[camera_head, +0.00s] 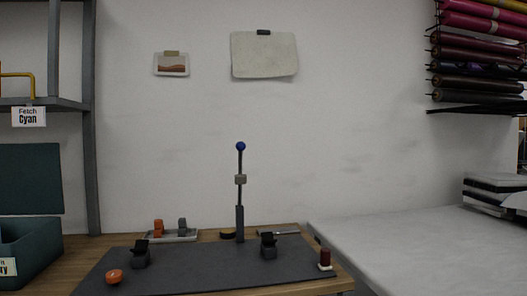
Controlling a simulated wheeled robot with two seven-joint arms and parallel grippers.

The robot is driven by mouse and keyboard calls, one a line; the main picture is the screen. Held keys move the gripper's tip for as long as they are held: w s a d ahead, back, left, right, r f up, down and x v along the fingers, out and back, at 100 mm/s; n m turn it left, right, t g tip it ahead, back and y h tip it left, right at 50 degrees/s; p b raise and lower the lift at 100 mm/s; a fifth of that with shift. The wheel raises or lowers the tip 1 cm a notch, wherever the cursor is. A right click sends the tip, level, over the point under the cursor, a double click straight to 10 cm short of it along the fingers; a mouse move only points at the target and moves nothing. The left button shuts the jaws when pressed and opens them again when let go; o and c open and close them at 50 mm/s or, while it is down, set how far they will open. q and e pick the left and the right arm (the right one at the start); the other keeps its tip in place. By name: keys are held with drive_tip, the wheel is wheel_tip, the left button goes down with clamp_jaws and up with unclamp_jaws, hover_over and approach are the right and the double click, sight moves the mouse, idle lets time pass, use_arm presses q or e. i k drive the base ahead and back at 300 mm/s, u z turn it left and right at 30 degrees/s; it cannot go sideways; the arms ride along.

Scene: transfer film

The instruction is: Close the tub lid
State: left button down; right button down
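A dark teal tub (32,243) stands at the lower left, cut off by the left edge of the head view. Its lid (28,180) stands upright behind the opening, so the tub is open. A white label (7,267) on the tub's front is partly cut off and ends in "ry". The inside of the tub is only partly visible. Neither of my grippers is in view.
A dark mat (205,268) on a wooden table holds two black items (140,256) (268,246), an orange round item (114,276) and a blue-topped upright rod (240,190). A grey shelf post (91,120) rises behind the tub. A pale-covered table (420,245) lies right.

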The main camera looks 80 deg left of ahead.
sight(31, 180)
drive_tip(key=i, duration=0.1)
drive_tip(key=u, duration=4.35)
